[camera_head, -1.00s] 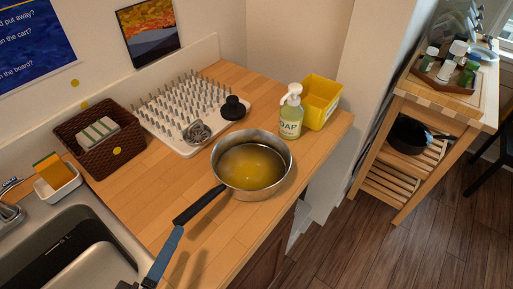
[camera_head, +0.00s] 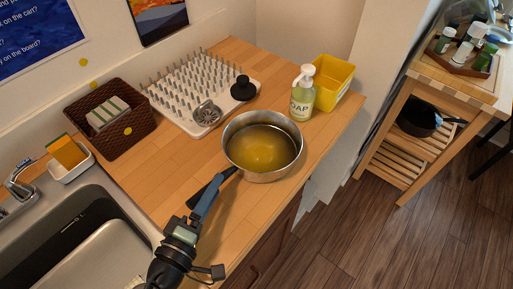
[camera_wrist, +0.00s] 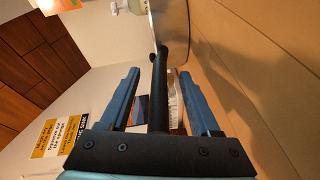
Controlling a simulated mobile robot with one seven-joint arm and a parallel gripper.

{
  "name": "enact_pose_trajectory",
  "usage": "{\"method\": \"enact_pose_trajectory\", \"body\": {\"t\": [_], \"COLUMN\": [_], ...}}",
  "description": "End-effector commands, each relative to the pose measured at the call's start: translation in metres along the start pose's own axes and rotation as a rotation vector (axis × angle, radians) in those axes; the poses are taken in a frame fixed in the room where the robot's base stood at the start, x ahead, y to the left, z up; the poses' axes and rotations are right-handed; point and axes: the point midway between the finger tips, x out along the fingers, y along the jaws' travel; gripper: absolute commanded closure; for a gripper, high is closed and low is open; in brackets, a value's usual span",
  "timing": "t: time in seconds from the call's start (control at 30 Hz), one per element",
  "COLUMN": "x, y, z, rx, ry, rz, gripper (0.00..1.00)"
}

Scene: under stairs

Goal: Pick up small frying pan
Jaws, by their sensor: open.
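A round silver metal pan (camera_head: 262,146) with a yellowish inside and a black handle (camera_head: 195,199) sits on the wooden counter. In the wrist view the handle (camera_wrist: 159,92) runs between the two blue fingers of my gripper (camera_wrist: 160,75), with gaps on both sides. The gripper is open around the handle. In the head view my gripper (camera_head: 207,193) is at the handle, which it partly hides. A second, dark pan (camera_head: 417,120) lies on the shelf of the wooden cart at the right.
A soap bottle (camera_head: 302,94) and a yellow bin (camera_head: 331,82) stand behind the silver pan. A drying rack (camera_head: 185,110), a brown basket (camera_head: 90,139) and a sponge holder (camera_head: 70,165) are to the left. The sink (camera_head: 85,244) is at front left.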

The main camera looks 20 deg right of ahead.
Motion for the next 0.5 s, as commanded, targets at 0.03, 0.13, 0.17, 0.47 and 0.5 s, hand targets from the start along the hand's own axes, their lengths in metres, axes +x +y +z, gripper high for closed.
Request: {"method": "enact_pose_trajectory", "body": {"t": [0.03, 0.13, 0.17, 0.47, 0.5], "x": [0.009, 0.022, 0.024, 0.028, 0.028], "y": [0.003, 0.002, 0.002, 0.0, 0.0], "z": [-0.001, -0.001, -0.001, -0.001, -0.001], "rx": [0.0, 0.001, 0.001, 0.001, 0.001], "ry": [-0.003, -0.002, -0.001, 0.0, 0.0], "rz": [0.001, 0.001, 0.001, 0.0, 0.0], "gripper": [0.37, 0.37, 0.37, 0.37, 0.44]}}
